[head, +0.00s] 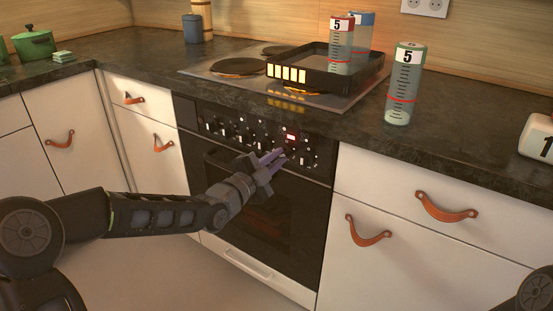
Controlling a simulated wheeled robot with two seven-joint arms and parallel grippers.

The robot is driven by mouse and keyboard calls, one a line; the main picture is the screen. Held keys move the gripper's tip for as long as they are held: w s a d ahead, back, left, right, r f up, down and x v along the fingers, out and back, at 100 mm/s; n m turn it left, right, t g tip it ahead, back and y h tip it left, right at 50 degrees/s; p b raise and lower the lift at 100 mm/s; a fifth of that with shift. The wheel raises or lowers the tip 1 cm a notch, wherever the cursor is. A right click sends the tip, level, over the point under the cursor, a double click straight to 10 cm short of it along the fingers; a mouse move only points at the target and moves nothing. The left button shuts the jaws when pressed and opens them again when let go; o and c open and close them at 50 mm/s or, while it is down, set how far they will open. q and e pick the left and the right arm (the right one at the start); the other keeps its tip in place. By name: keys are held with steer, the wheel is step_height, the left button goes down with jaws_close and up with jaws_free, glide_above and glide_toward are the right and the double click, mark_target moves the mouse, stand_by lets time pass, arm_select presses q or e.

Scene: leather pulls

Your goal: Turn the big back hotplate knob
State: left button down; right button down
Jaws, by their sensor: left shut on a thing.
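The dark oven's control panel (240,130) carries a row of small knobs with white marks and a lit red display (291,137). My left gripper (277,158) reaches from the left to the panel's lower right part, just below the display. Its purple-grey fingers are shut on a knob there. The fingers hide that knob, so its mark and which hotplate it belongs to cannot be read. The hotplates (238,67) lie on the cooktop above the oven. My right gripper is out of view; only a bit of my right arm shows at the lower right corner.
A black tray (372,80) stands on the cooktop, with a red-capped cylinder (340,45) and a blue-capped cylinder (362,30) at it. A green-capped cylinder (405,82) stands on the dark counter (450,125). Leather pulls (445,207) stick out from the white cabinets beside the oven.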

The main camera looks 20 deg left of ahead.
arm_select(q)
steer(key=shift+n, duration=0.4)
steer(key=n+p, duration=0.1)
steer(key=n, duration=0.4)
steer(key=n+p, duration=0.1)
steer(key=n, duration=0.5)
steer(key=shift+p, duration=0.3)
stand_by(0.4)
steer(key=c, duration=1.5)
jaws_free()
steer(key=shift+o, duration=0.2)
steer(key=p+v, duration=0.1)
steer(key=v, duration=0.7)
